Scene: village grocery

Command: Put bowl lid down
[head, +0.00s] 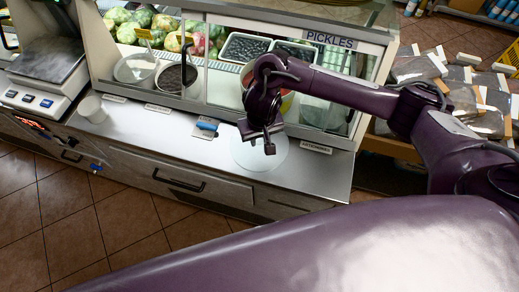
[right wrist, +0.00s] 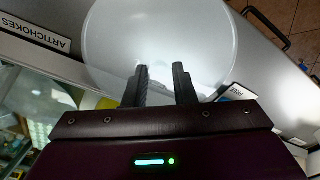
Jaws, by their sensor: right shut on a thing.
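The bowl lid (head: 246,157) is a round, pale, translucent disc over the steel counter in front of the pickles case. It also shows large in the right wrist view (right wrist: 160,35). My right gripper (head: 268,146) points down over the middle of the lid and is shut on it. In the right wrist view its two dark fingers (right wrist: 161,72) reach onto the disc with a narrow gap between them; the gripped part is hard to make out. The lid looks flat, at or just above the counter; I cannot tell if it touches. My left gripper is not in view.
The glass case with bowls of pickles (head: 175,78) stands behind the counter (head: 150,127). Labels, a blue-handled item (head: 207,126), white cups (head: 91,108) and a scale (head: 48,75) are to the left. An artichokes label (head: 316,147) is close right of the lid.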

